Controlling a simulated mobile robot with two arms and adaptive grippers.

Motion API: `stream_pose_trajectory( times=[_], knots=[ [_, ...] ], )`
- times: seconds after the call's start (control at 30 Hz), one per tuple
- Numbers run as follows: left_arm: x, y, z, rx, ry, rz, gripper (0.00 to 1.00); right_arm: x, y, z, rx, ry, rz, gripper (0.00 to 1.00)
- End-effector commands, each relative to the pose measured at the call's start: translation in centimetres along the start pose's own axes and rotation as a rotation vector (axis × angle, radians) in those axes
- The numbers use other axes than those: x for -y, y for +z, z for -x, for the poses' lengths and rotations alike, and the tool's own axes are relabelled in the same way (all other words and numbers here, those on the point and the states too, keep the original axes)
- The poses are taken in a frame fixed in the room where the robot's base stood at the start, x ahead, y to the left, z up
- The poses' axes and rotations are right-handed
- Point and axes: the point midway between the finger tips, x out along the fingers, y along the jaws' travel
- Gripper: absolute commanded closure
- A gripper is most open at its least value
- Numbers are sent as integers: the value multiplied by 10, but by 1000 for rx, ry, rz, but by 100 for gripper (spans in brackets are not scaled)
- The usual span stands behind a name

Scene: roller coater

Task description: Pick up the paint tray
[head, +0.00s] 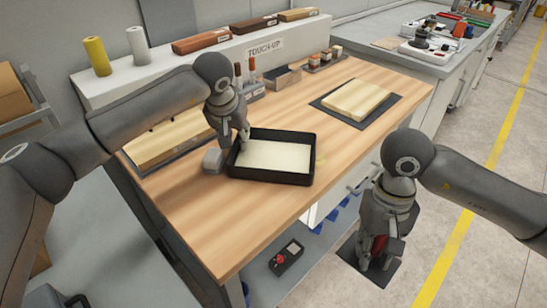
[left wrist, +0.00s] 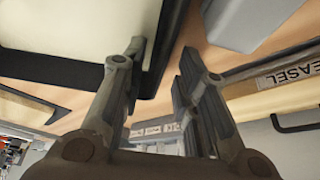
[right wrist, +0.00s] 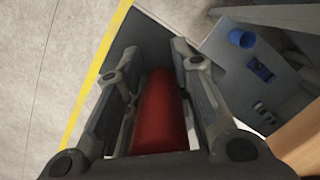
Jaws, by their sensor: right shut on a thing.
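The paint tray (head: 272,178), black-rimmed with a cream inside, lies flat on the wooden bench top. My left gripper (head: 240,145) is at the tray's left rim, pointing down. In the left wrist view, the open fingers (left wrist: 165,55) stand apart, with the tray's black wall (left wrist: 170,25) near the gap between them. I cannot tell whether they touch it. My right gripper (head: 375,262) hangs beyond the bench's right edge. It is shut on a red cylindrical thing, which shows between its fingers in the right wrist view (right wrist: 160,110).
A grey block (head: 213,160) sits just left of the tray. A wooden panel (head: 165,142) on a dark mat lies behind it, and another panel (head: 356,99) lies at the back right. The bench front is clear. A red-buttoned box (head: 287,256) is on the lower shelf.

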Motion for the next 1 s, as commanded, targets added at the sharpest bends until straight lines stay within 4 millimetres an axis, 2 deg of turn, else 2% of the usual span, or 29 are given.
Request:
stream_pose_trajectory(
  times=[0.37,0.6,1.0],
  knots=[
    [0,1,-2,0,0,0,71,0,0,-2,-1,0,0,100],
    [0,1,-2,0,-1,0,100,0,0,-2,-1,0,0,100],
    [0,0,-1,0,0,1,100,0,0,-1,-1,0,0,100]
  ],
)
